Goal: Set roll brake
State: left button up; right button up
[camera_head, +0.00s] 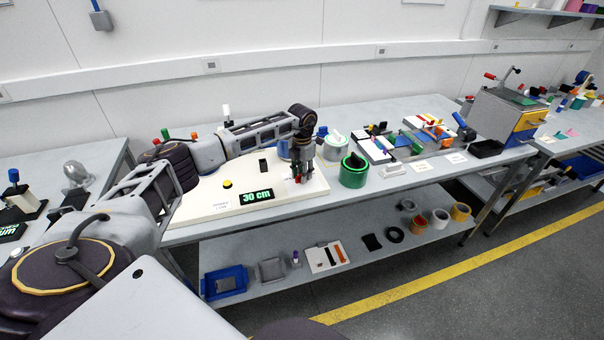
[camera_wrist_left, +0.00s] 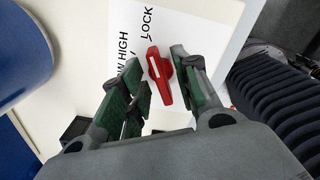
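The roll brake is a red knob (camera_wrist_left: 159,75) with a white line along its handle, on a white label plate (camera_wrist_left: 172,22) printed "LOCK" and "LOW HIGH" in the left wrist view. The knob's upper end lies near the gap between "HIGH" and "LOCK". My left gripper (camera_wrist_left: 158,70) is open, with green-padded fingers on either side of the knob; whether they touch it is unclear. In the head view my left gripper (camera_head: 299,168) points down over the right end of the cream machine base (camera_head: 215,207), mostly hiding the knob. My right gripper is not in view.
A display (camera_head: 257,196) on the base reads "30 cm". A blue roll (camera_wrist_left: 35,50) stands close to the left gripper. A green tape roll (camera_head: 354,171) stands right of the base. More tools and a grey-yellow machine (camera_head: 507,113) fill the bench rightward.

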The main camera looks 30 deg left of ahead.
pick_arm(q)
jog(key=shift+r, duration=0.1)
notch_tip(320, 180, up, 12)
dwell(0.8)
dwell(0.4)
